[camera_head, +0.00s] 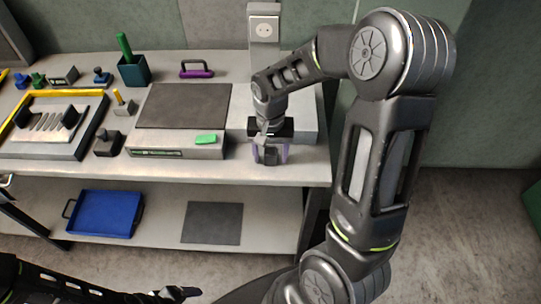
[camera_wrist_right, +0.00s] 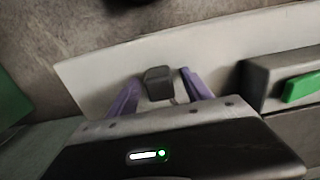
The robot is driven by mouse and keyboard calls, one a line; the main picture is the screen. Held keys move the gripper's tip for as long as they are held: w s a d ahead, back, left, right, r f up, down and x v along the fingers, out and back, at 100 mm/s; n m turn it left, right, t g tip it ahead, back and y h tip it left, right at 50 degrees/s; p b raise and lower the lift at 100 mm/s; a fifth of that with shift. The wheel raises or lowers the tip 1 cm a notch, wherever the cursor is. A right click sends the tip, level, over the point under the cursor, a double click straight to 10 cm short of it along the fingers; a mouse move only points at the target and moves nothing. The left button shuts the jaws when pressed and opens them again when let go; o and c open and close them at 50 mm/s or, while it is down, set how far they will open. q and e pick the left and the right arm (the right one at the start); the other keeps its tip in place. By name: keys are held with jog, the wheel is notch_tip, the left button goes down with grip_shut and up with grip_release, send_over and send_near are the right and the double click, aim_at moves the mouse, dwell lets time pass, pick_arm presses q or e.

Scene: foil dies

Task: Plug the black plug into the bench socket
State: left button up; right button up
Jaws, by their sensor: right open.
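The black plug (camera_head: 270,158) is a small dark block at the front right of the bench. It also shows in the right wrist view (camera_wrist_right: 159,84), between two purple fingers. My right gripper (camera_head: 270,154) points down with its fingers open, one on each side of the plug, with gaps visible. The bench socket (camera_head: 264,29) is a white outlet on a grey post at the back of the bench. My left gripper (camera_head: 178,292) is low at the bottom, away from the bench; its jaw opening is unclear.
A grey press-like box (camera_head: 180,137) with a green button (camera_head: 206,139) stands left of the right gripper. A purple-handled tool (camera_head: 197,71) and a teal cup (camera_head: 134,72) are at the back. A yellow-edged tray (camera_head: 72,153) is at left. A blue tray (camera_head: 105,213) sits on the lower shelf.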

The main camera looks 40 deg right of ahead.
aim_at(271, 151)
grip_shut()
dwell(0.6)
jog(key=shift+r, duration=0.1)
notch_tip(271, 151, up, 10)
jog(key=shift+f+b, duration=0.1)
jog(key=shift+b, duration=0.5)
dwell(0.4)
